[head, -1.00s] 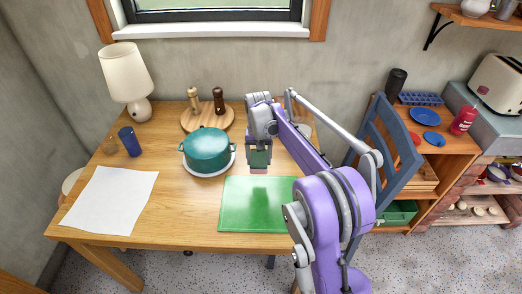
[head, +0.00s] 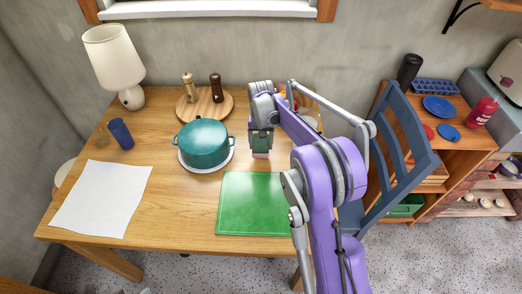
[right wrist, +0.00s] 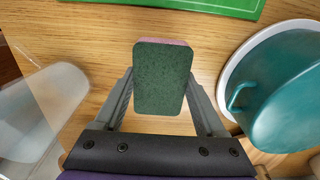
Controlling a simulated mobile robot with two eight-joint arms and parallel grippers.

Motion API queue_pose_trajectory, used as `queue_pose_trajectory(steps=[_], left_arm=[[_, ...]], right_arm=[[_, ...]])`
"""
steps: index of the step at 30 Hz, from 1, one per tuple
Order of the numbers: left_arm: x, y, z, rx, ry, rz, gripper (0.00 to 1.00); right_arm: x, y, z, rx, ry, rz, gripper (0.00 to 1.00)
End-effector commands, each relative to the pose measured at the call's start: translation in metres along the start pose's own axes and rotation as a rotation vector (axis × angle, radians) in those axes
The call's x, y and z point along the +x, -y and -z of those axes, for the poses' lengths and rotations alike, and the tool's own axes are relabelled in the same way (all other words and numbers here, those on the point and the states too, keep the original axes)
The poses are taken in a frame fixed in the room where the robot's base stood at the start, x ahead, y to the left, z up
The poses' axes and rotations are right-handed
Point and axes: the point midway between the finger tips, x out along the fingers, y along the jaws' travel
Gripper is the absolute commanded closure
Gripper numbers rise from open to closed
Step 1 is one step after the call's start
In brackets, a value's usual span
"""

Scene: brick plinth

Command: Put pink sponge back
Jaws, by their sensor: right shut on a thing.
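The pink sponge (right wrist: 163,80) has a dark green face toward the camera in the right wrist view, with a thin pink edge at its far side. My right gripper (right wrist: 161,90) is shut on it, one finger at each side. In the head view the sponge (head: 261,154) shows its pink end at the bottom of my right gripper (head: 261,140), behind the green board and right of the pot. I cannot tell whether the sponge touches the table. My left gripper is not in view.
A teal pot (head: 203,143) stands on a white plate, close beside the sponge. A green board (head: 254,205) lies in front. A round wooden board (head: 204,106) holds two mills behind. A clear vessel (right wrist: 42,105) stands at left in the right wrist view. A blue chair (head: 398,150) is at right.

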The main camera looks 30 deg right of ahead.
Motion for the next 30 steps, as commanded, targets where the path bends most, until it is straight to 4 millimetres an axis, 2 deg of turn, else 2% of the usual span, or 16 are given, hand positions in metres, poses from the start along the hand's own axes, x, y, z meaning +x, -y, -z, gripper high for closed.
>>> queue_pose_trajectory(steps=[10,21,22,26,30], left_arm=[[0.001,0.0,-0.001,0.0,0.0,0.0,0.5],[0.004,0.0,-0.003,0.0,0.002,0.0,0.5],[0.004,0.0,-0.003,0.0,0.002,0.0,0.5],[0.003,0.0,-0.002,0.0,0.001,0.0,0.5],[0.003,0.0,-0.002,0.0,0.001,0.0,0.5]], right_arm=[[0.038,0.0,0.0,0.0,0.0,0.0,0.88],[0.044,0.0,0.0,0.0,0.0,0.0,0.88],[0.044,0.0,0.0,0.0,0.0,0.0,0.26],[0.043,0.0,0.0,0.0,0.0,0.0,0.02],[0.043,0.0,0.0,0.0,0.0,0.0,0.0]])
